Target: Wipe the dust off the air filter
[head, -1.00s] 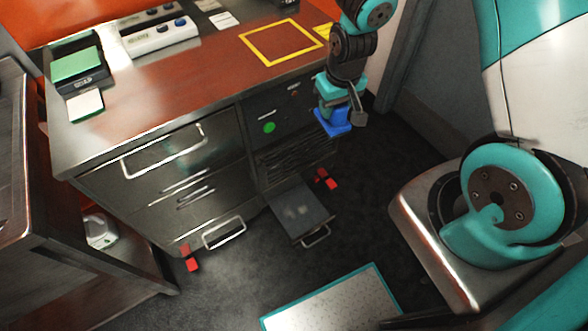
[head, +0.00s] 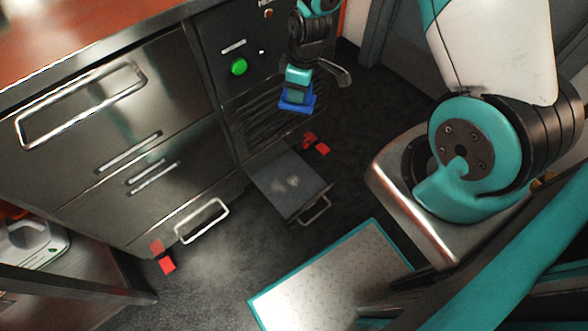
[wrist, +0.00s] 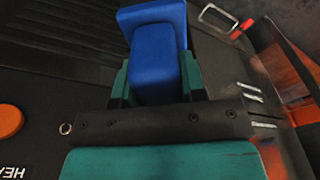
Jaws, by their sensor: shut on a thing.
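The air filter appears to be the flat dark-grey panel (head: 278,176) with a metal handle, pulled out low at the foot of the metal cabinet. Pale dusty patches (head: 288,183) show near its middle. My gripper (head: 298,86) is shut on a blue block, likely a sponge or duster (head: 297,102). It holds the block above and behind the panel in the picture, in front of the cabinet's slatted vent, apart from the panel. In the wrist view the teal fingers of my gripper (wrist: 155,80) clasp the blue block (wrist: 152,25). The filter cannot be clearly made out there.
The cabinet (head: 150,100) has handled drawers and a green button (head: 239,66). Red feet (head: 317,143) stand beside the panel. A teal-edged metal plate (head: 335,275) lies in front. Dark floor (head: 225,260) is clear between. A wooden shelf unit (head: 100,285) is at lower left.

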